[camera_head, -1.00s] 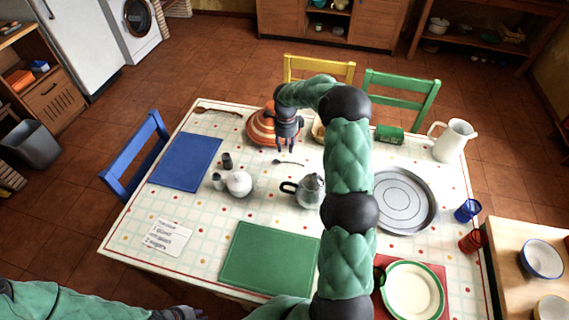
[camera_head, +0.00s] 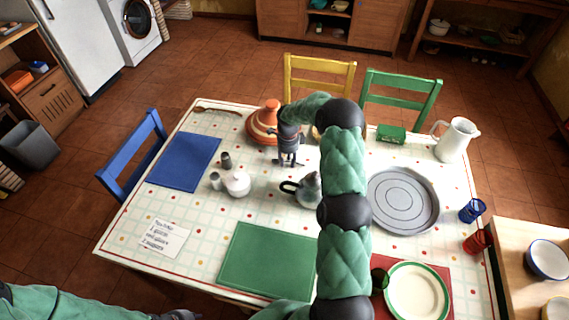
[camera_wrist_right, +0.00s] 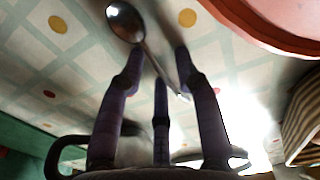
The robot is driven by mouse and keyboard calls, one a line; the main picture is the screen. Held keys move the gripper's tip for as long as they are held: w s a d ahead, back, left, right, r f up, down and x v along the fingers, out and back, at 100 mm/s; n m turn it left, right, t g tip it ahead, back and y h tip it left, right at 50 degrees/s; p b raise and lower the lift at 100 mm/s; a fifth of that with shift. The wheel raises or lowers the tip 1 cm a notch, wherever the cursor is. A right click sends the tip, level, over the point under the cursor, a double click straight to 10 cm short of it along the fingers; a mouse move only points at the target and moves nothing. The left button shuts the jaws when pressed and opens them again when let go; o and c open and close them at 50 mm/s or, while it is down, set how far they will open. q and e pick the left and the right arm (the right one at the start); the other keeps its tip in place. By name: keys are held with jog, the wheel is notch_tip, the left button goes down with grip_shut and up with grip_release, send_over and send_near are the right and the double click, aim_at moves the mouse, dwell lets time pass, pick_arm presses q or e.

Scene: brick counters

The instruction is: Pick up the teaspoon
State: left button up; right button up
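The teaspoon (camera_wrist_right: 125,22) is metal and lies on the checked tablecloth. In the right wrist view its bowl is at the upper left and its handle runs down to the right between my fingers. My right gripper (camera_wrist_right: 160,62) is open, with its fingers spread around the handle. In the head view the right gripper (camera_head: 288,160) is low over the table, in front of the orange tagine, and largely covers the teaspoon. My left gripper (camera_head: 182,314) is barely in view at the bottom edge, and its fingers cannot be made out.
The tagine (camera_head: 262,130) stands just behind the right gripper. A metal teapot (camera_head: 308,196) stands in front of it, and a white sugar bowl (camera_head: 237,184) and shakers are to the left. A round grey tray (camera_head: 403,201) lies to the right. A green mat (camera_head: 268,260) is bare.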

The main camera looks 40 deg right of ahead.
grip_shut()
jog(key=shift+r, duration=0.1)
